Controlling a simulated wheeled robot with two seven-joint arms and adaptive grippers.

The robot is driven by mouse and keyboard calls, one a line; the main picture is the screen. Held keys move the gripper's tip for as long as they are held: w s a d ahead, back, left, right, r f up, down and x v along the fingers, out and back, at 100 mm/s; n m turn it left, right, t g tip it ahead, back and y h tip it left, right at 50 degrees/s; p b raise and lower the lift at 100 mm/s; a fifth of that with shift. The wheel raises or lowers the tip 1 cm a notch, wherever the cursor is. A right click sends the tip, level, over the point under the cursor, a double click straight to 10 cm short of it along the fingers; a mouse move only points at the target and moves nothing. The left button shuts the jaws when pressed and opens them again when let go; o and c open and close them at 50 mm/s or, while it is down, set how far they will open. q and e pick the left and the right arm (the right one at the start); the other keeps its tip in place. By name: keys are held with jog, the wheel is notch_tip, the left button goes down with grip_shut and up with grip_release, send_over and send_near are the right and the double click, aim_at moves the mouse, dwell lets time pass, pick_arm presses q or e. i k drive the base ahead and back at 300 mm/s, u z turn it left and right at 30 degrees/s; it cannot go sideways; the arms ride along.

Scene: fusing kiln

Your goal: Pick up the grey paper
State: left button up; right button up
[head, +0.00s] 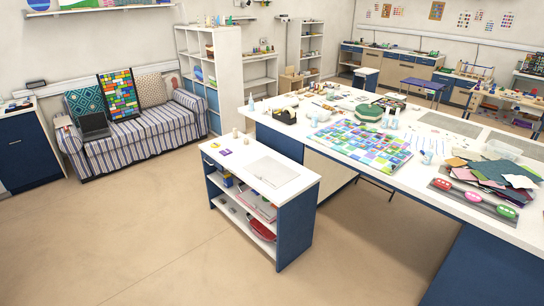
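I cannot tell for sure which thing is the grey paper. A loose pile of coloured sheets (490,174) lies on the long white worktable (345,142) at the right, with dark, green, pink, tan and pale sheets overlapping. A flat grey mat (449,125) lies farther back on the same table. A pale, flat rectangle (272,172) lies on the white top of the small blue cabinet (293,222) in the middle. Neither of my grippers shows in the head view.
A board with several oval coloured pieces (472,197) lies along the table's near edge. A mosaic of coloured squares (362,143) covers its middle. A striped sofa (150,132) and white shelves (210,75) stand at the back left. The floor at the front left is clear.

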aim_at(273, 172)
jog(key=i, duration=1.3)
jog(key=u, duration=0.2)
